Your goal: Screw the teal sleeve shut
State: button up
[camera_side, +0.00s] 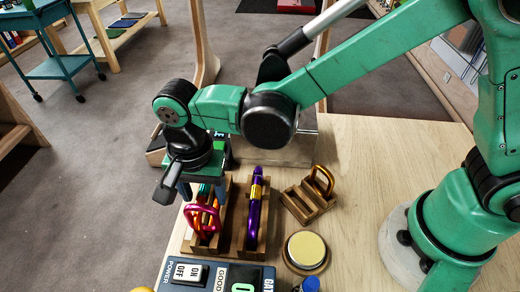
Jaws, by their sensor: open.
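A magenta carabiner (203,218) stands in the left slot of a wooden rack at the front edge of the table. A little teal (205,190) shows at its upper end, which may be the teal sleeve; my gripper hides most of that part. My gripper (203,193) points down right over this upper end, with its jaws open and one finger to each side. I cannot tell whether the fingers touch the sleeve, or how far the sleeve is screwed.
A purple carabiner with a gold sleeve (257,191) stands in the wooden rack (233,215) to the right. A gold carabiner (322,180) sits in a small wooden holder. A round yellow-topped button (306,250) and a control panel (215,278) are in front.

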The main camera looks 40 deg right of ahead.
jog(key=shift+w+a, duration=0.45)
jog(key=shift+r, duration=0.1)
jog(key=shift+r, duration=1.3)
jog(key=shift+s+d, duration=0.55)
